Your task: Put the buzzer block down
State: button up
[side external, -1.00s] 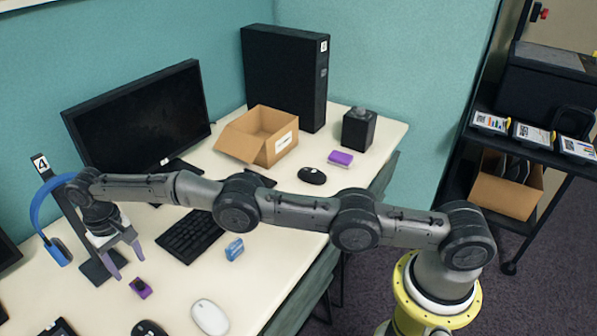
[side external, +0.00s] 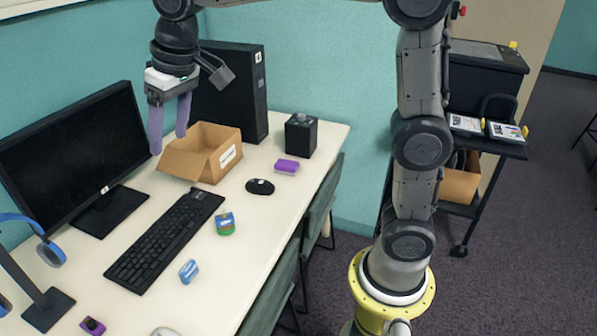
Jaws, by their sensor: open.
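My gripper (side external: 168,142) is open and empty, with purple fingers pointing down, high in front of the computer tower and beside the open cardboard box. I cannot tell for sure which small block is the buzzer block. A purple block with a dark round top (side external: 92,326) lies at the front left edge of the picture. A blue block (side external: 188,271) lies right of the keyboard. A blue and green block (side external: 225,223) sits further back. A plain purple block (side external: 287,166) lies near the mouse. My gripper touches none of them.
The cardboard box (side external: 205,160) stands before the black tower (side external: 232,85). A monitor (side external: 75,150), keyboard (side external: 165,240), mouse (side external: 260,186), black cube (side external: 300,135) and headphone stand (side external: 45,308) are on the desk. Bare desktop (side external: 245,265) shows at the right.

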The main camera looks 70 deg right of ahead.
jog(key=s+d+f, duration=0.2)
jog(key=s, duration=0.6)
jog(key=s+d+f+t, duration=0.1)
jog(key=s+d+f, duration=0.1)
jog(key=s, duration=0.6)
jog(key=s+d+f+t, duration=0.1)
jog(key=s+d+f, duration=0.2)
jog(key=s, duration=0.5)
jog(key=shift+s+d+h, duration=0.25)
jog(key=shift+s+h, duration=0.05)
jog(key=shift+f, duration=0.1)
